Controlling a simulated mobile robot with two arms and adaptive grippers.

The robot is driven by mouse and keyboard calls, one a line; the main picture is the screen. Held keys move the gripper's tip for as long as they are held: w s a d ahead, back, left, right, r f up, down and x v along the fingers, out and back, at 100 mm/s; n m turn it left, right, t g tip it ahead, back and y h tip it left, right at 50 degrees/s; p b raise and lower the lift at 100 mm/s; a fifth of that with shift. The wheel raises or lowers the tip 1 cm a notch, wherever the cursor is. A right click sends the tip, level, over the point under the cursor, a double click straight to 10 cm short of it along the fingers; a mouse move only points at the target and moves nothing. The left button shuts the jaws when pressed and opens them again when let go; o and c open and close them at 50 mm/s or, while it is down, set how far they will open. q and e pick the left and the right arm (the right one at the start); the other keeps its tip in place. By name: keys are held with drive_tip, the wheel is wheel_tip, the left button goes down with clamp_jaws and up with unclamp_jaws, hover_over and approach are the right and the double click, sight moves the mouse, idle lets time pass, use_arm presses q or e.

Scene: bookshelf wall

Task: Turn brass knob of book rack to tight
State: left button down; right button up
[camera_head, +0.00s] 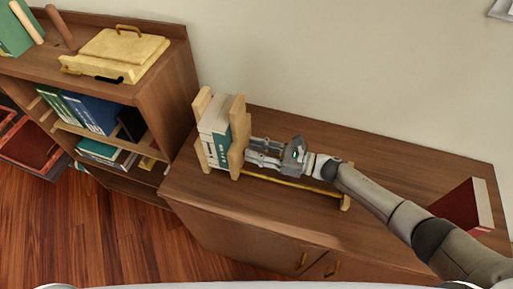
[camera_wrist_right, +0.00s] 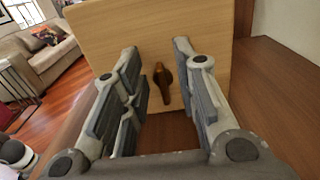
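The wooden book rack (camera_head: 238,150) stands on the brown cabinet. Its light wood end plates hold a few upright books (camera_head: 214,133) between them, and a rail (camera_head: 290,182) runs right from it. In the right wrist view, the brass knob (camera_wrist_right: 163,82) sits low on the face of a wooden plate (camera_wrist_right: 158,32). My right gripper (camera_wrist_right: 156,62) is open, with one finger on each side of the knob and visible gaps to it. In the head view, the right gripper (camera_head: 252,150) points left at the plate, and the knob is hidden. My left gripper is out of view.
The cabinet top (camera_head: 400,165) is mostly clear around the rack. A dark red book (camera_head: 458,205) stands at its right end. A bookshelf (camera_head: 165,90) with a yellow box (camera_head: 118,50) on top stands at the left. The wall is close behind.

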drive_tip(key=shift+c, duration=1)
clamp_jaws()
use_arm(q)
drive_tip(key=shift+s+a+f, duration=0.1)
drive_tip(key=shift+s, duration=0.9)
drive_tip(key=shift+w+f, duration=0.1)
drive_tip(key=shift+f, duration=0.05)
